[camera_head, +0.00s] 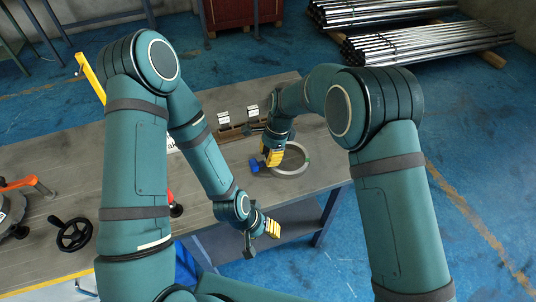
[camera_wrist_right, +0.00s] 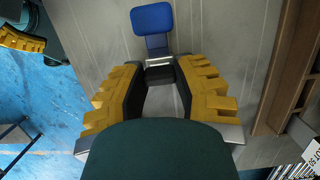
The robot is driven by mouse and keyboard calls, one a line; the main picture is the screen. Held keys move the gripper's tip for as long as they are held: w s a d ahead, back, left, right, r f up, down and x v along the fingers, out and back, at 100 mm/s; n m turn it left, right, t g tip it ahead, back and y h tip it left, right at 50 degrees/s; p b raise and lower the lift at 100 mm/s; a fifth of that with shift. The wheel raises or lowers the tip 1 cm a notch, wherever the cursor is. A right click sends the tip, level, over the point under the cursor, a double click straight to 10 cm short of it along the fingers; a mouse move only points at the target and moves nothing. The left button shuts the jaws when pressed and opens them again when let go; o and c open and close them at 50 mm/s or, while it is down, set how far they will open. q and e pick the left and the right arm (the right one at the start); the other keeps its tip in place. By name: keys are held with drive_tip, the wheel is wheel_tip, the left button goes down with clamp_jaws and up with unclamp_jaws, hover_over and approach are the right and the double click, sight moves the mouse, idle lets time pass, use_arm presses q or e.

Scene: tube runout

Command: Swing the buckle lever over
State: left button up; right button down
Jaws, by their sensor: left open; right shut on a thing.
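The buckle lever has a blue handle (camera_head: 256,166) that sticks out at the left side of a grey metal ring (camera_head: 302,168) lying on the bench. In the right wrist view the blue handle (camera_wrist_right: 152,19) lies just beyond my fingertips. My right gripper (camera_head: 268,160) reaches down beside the ring; its yellow-backed fingers (camera_wrist_right: 160,74) are shut on the lever near its metal base. The exact contact is partly hidden between the dark pads. My left gripper (camera_head: 262,238) is open and empty, lower in the head view, off the bench's front edge.
The grey bench (camera_head: 330,150) carries a brown rack with white labels (camera_head: 232,132) behind the ring. A black handwheel (camera_head: 70,234) and an orange-handled tool (camera_head: 22,184) are at the left. Metal tubes (camera_head: 430,45) lie on the floor at the back right.

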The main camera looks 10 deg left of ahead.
drive_tip(key=shift+w+d+r+g+y, duration=0.15)
drive_tip(key=shift+d+g+y, duration=0.1)
drive_tip(key=shift+g+y, duration=0.5)
drive_tip(key=shift+w+d+f+g+y, duration=0.2)
drive_tip(key=shift+g+y, duration=0.25)
drive_tip(key=shift+y, duration=0.6)
drive_tip(key=c, duration=0.7)
unclamp_jaws()
drive_tip(key=shift+o, duration=0.2)
drive_tip(key=shift+r, duration=0.2)
drive_tip(key=v, duration=1.2)
drive_tip(key=shift+d, duration=0.2)
drive_tip(key=shift+f, duration=0.15)
